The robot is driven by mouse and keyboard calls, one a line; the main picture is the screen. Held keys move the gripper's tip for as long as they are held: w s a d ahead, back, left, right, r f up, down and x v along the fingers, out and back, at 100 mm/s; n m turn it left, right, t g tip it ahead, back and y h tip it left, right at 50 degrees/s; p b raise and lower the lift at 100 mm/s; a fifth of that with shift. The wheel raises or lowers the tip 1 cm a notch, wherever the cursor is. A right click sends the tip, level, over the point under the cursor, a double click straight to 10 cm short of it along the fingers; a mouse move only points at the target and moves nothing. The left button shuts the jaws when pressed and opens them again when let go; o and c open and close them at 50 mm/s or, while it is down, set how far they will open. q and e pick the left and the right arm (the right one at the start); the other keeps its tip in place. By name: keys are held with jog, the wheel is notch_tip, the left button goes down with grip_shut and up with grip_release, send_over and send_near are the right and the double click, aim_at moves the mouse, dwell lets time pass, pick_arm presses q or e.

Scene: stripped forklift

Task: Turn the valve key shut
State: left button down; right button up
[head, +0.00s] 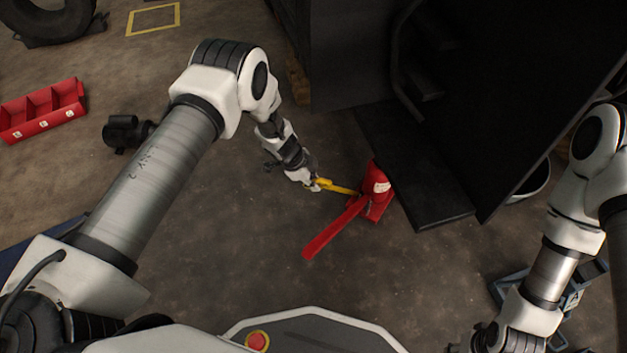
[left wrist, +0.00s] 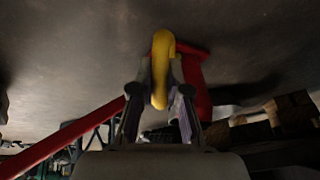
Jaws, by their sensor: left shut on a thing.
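The yellow valve key (head: 342,188) reaches from a red jack (head: 377,187) on the floor to my left gripper (head: 316,184). In the left wrist view the key's rounded yellow end (left wrist: 160,70) stands between the two fingers of my left gripper (left wrist: 159,95), which are shut on it. The red jack body (left wrist: 195,85) is just behind the key there. The joint between key and jack is hidden in that view. My right arm shows at the right of the head view, but its fingertips are not visible.
A red lever (head: 335,228) slopes from the jack towards me; it also crosses the left wrist view (left wrist: 70,138). A dark forklift body (head: 440,130) stands close behind the jack. A red bin (head: 42,110) lies far left. The floor left of the lever is clear.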

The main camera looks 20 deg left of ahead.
pick_arm(q)
jog(key=m+p, duration=0.1)
jog(key=m+t+y+p, duration=0.1)
jog(key=m, duration=0.1)
jog(key=shift+s+t+p, duration=0.2)
jog(key=shift+t+p, duration=0.1)
jog(key=shift+p, duration=0.05)
jog(key=m+t+p, duration=0.1)
jog(key=m+p, duration=0.1)
jog(key=m, duration=0.1)
jog(key=shift+s+t, duration=0.15)
jog(key=shift+t, duration=0.15)
jog(key=shift+f+m+t+p, duration=0.2)
jog(key=shift+m+t+p, duration=0.3)
jog(key=shift+m+p, duration=0.45)
jog(key=shift+s+a+f+m+t, duration=0.1)
jog(key=shift+m+t, duration=0.3)
jog(key=shift+m, duration=0.45)
jog(key=shift+f+m+t, duration=0.1)
jog(key=shift+m+t, duration=0.3)
jog(key=shift+m, duration=0.4)
jog(key=c, duration=1.1)
grip_release()
jog(key=shift+c, duration=0.2)
